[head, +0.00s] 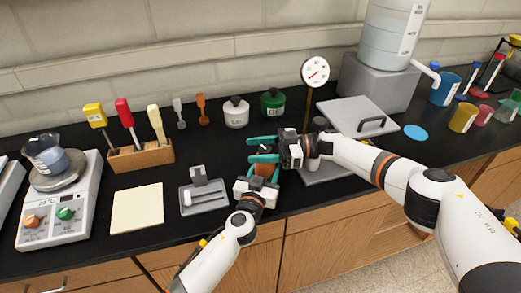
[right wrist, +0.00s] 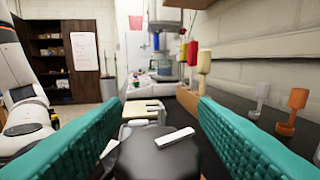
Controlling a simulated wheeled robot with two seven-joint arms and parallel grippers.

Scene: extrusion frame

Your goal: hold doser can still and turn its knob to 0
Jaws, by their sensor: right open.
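The doser can shows as a small orange patch (head: 263,170) at the front of the bench in the head view, largely hidden by my two grippers. My left gripper (head: 260,175) is at this orange part from the front; its fingers are mostly hidden, so I cannot tell whether they grip it. My right gripper (head: 262,149) is open, its teal fingers pointing left, just above and behind the left gripper. In the right wrist view, a dark rounded top (right wrist: 160,157), probably the can's knob, sits between the open fingers with gaps at both sides. I cannot read its setting.
White (head: 236,115) and green (head: 273,104) jars stand behind. A dial gauge (head: 315,70) and a grey lidded box (head: 350,115) are at right.

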